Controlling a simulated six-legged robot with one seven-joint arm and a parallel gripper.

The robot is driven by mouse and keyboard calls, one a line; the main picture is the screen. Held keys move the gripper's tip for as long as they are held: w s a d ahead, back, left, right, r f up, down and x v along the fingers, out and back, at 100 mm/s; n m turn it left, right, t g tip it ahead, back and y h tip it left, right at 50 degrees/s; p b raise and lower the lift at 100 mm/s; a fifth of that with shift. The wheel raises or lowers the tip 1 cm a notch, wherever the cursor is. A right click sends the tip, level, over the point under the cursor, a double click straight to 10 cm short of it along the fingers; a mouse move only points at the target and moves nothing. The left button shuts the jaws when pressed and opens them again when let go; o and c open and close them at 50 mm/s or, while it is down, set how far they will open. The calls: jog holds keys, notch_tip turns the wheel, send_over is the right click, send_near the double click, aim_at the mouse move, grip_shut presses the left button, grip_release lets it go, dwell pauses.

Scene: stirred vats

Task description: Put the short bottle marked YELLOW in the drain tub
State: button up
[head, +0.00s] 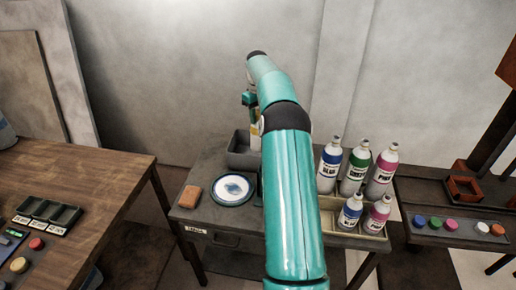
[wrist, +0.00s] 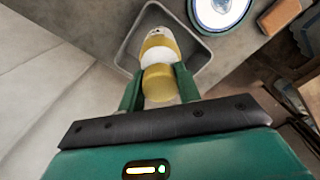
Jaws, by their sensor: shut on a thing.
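My gripper (wrist: 158,72) is shut on a bottle with yellow bands and a white middle (wrist: 159,52). No readable name shows on it from here. The drain tub (wrist: 125,52) is a grey open box, and the bottle's far end lies within its outline in the wrist view. In the head view the tub (head: 238,158) stands at the back of the grey table, with the bottle (head: 255,131) upright at its right part, partly hidden by my arm. I cannot tell whether the bottle touches the tub floor.
Several bottles marked BLUE, GREEN and PINK (head: 355,172) stand in a tray (head: 374,241) on the right. A white-and-blue round dish (head: 233,189) and a brown block (head: 190,196) lie in front of the tub. A wooden table (head: 75,175) stands left.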

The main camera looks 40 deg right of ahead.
notch_tip(320, 180, down, 4)
jog(key=shift+w+a+r, duration=0.1)
jog(key=shift+r, duration=0.1)
jog(key=shift+f, duration=2.4)
jog(key=o, duration=1)
jog(key=shift+f, duration=0.15)
jog(key=shift+c, duration=0.2)
